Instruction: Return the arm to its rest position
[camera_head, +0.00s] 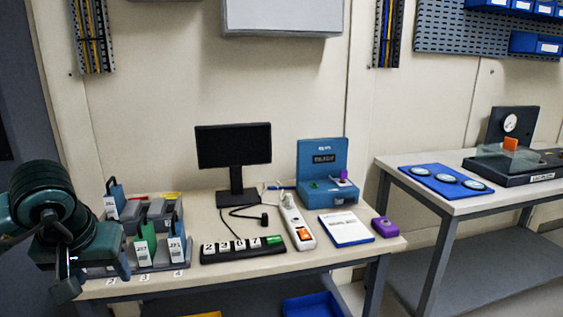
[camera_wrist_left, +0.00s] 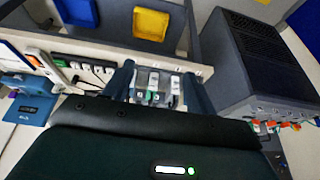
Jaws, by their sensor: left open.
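My left arm comes in from the left edge, and its dark left gripper (camera_head: 68,270) hangs over the left end of the workbench (camera_head: 305,262). In the left wrist view its two fingers (camera_wrist_left: 160,88) stand apart with nothing held between them. Beyond the gap, grey, green and white modules show on the bench. In the head view, these modules (camera_head: 146,246) stand in a rack with numbered tags just right of the gripper. The gripper and arm hide the rack's left part. My right gripper is in neither view.
The bench also holds a monitor (camera_head: 234,147), number strip (camera_head: 243,249), power strip (camera_head: 297,222), blue case (camera_head: 322,160), booklet (camera_head: 346,229) and purple block (camera_head: 385,228). A second table (camera_head: 455,203) stands right. In the wrist view, a dark box (camera_wrist_left: 262,58) is close to the right finger.

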